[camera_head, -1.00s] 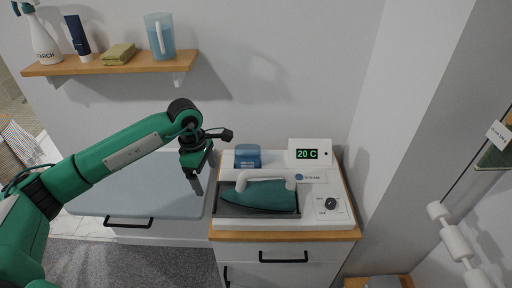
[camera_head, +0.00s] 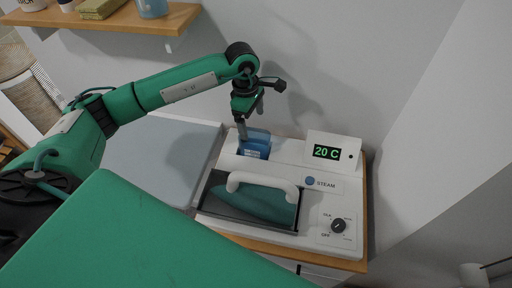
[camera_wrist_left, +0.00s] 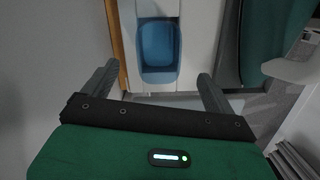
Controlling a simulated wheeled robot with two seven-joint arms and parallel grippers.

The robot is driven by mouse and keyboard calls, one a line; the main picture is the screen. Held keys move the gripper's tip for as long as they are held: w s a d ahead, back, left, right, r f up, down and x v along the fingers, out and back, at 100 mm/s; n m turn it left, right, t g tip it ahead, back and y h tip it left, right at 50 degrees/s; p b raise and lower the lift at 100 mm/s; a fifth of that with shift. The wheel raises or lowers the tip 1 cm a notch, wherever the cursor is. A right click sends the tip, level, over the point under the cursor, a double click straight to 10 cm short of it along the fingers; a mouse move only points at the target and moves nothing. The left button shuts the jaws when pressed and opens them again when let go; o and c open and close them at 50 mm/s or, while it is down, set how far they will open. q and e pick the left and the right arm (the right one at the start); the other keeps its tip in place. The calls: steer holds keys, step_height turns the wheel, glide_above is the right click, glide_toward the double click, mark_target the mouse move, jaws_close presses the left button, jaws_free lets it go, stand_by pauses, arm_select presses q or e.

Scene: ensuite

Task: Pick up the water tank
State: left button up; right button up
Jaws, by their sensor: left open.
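The water tank (camera_head: 256,150) is a small translucent blue container. It sits in the back left part of the white steam station (camera_head: 285,168). In the left wrist view the tank (camera_wrist_left: 158,48) shows from above as a blue rounded rectangle near the top centre. My left gripper (camera_head: 251,119) is just above the tank in the head view, pointing down, with its near finger partly overlapping the tank in the picture. In the left wrist view the gripper's fingers (camera_wrist_left: 158,74) are spread, one to each side of the tank, with nothing between them. My right gripper is not in view.
A teal iron (camera_head: 262,204) with a white handle (camera_head: 262,183) lies in the station's dark tray, close in front of the tank. A display (camera_head: 327,152) reading 20 C stands to the right. A pale ironing board (camera_head: 150,160) lies left. A wooden shelf (camera_head: 120,22) is above.

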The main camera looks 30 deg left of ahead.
mark_target(254, 132)
arm_select(q)
steer(key=f, duration=0.3)
steer(key=f+b, duration=0.1)
steer(key=shift+w+d+f, duration=0.2)
steer(key=shift+d+f, duration=0.05)
steer(key=shift+f, duration=0.6)
steer(key=f, duration=0.1)
steer(key=f+b, duration=0.1)
steer(key=f, duration=0.2)
steer(key=shift+d+f, duration=0.1)
steer(key=shift+d, duration=0.2)
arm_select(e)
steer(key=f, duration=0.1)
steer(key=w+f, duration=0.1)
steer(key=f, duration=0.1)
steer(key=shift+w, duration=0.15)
arm_select(q)
steer(key=c, duration=1.2)
steer(key=shift+o, duration=0.2)
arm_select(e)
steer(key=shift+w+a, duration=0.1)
arm_select(q)
steer(key=shift+r, duration=0.25)
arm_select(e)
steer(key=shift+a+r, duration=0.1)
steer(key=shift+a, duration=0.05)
